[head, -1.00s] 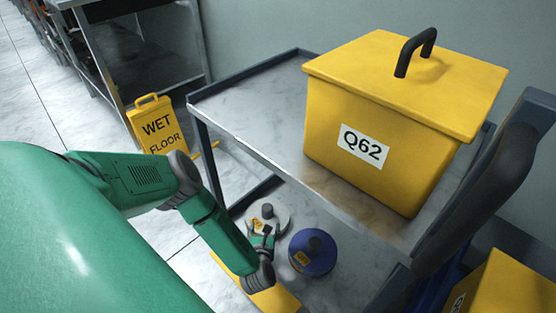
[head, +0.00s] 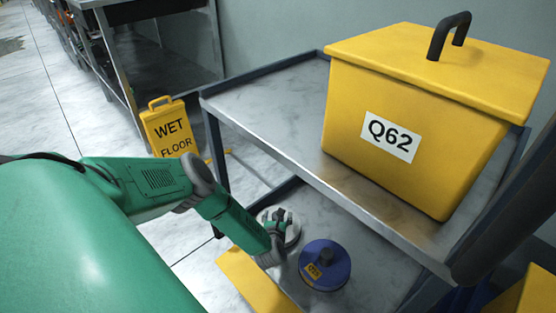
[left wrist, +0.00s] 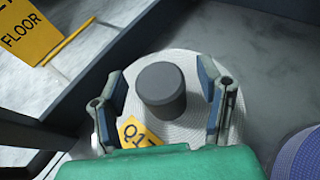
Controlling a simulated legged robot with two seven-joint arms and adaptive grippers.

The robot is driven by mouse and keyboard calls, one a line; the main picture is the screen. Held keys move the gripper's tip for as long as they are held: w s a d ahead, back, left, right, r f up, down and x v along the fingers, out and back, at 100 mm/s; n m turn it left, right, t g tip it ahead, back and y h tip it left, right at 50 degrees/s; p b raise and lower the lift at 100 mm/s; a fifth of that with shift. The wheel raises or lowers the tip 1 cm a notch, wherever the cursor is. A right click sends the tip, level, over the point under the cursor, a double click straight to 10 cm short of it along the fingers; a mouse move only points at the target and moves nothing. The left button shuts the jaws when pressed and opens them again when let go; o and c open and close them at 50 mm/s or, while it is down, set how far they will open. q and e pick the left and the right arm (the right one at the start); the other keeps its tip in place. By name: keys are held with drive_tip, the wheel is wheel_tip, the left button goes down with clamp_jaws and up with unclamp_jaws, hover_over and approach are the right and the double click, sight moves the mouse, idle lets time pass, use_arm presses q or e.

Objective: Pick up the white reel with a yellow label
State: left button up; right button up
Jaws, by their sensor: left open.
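The white reel (left wrist: 187,68) with a yellow label (left wrist: 134,131) and a dark grey hub (left wrist: 161,88) lies on the cart's lower shelf. In the head view, the white reel (head: 292,232) is partly hidden by my left gripper (head: 279,220). In the left wrist view, my left gripper (left wrist: 163,108) is open, its fingers on either side of the hub with gaps between. I cannot tell whether the fingers touch the reel. My right gripper is not in view.
A blue reel (head: 325,263) with a yellow label lies to the right of the white reel. The cart's upper shelf (head: 270,110) overhangs behind, carrying a yellow Q62 box (head: 420,130). A yellow wet floor sign (head: 170,128) stands left of the cart.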

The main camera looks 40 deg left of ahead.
use_arm(q)
clamp_jaws()
